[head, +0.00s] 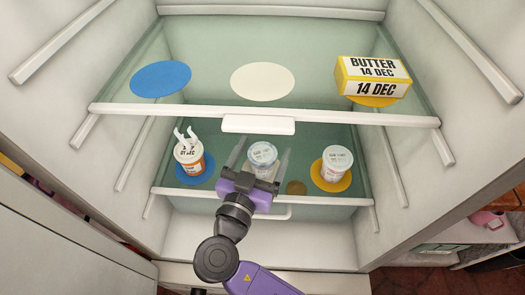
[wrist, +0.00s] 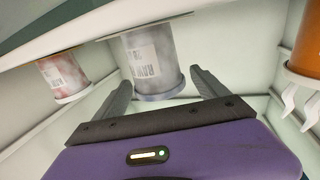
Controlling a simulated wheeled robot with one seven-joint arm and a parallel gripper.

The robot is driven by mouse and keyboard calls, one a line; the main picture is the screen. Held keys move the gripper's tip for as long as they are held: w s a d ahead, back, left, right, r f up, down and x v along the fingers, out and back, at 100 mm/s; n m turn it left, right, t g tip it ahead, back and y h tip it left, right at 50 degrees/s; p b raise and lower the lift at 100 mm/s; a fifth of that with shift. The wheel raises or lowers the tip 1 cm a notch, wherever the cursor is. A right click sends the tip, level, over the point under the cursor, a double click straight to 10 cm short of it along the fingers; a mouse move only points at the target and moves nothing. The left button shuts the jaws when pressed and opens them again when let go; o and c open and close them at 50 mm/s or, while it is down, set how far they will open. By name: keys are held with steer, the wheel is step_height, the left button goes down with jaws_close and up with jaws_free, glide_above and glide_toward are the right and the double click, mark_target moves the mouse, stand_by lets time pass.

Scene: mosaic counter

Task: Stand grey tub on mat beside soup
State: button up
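The grey tub (head: 262,155) is in the middle of the lower fridge shelf, label facing out. My gripper (head: 259,160) is open around it, one finger on each side, with small gaps visible. The wrist view shows the grey tub (wrist: 152,65) between and just beyond the fingertips (wrist: 162,85). What lies under it is hidden by my gripper. An orange-and-white tub (head: 189,158) with a white two-pronged clip stands on a lower blue mat (head: 208,170) at left. A pale tub (head: 337,162) stands on a yellow mat (head: 322,183) at right. I cannot read which label says soup.
The upper shelf (head: 190,109) overhangs the lower one. It holds an empty blue mat (head: 160,79), an empty cream mat (head: 262,81) and a yellow butter box (head: 372,78) on a yellow mat. A small brown disc (head: 296,187) lies right of my gripper.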

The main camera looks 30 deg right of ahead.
steer(key=shift+r, duration=0.25)
steer(key=b+v, duration=0.2)
steer(key=v, duration=1)
steer(key=shift+f, duration=0.1)
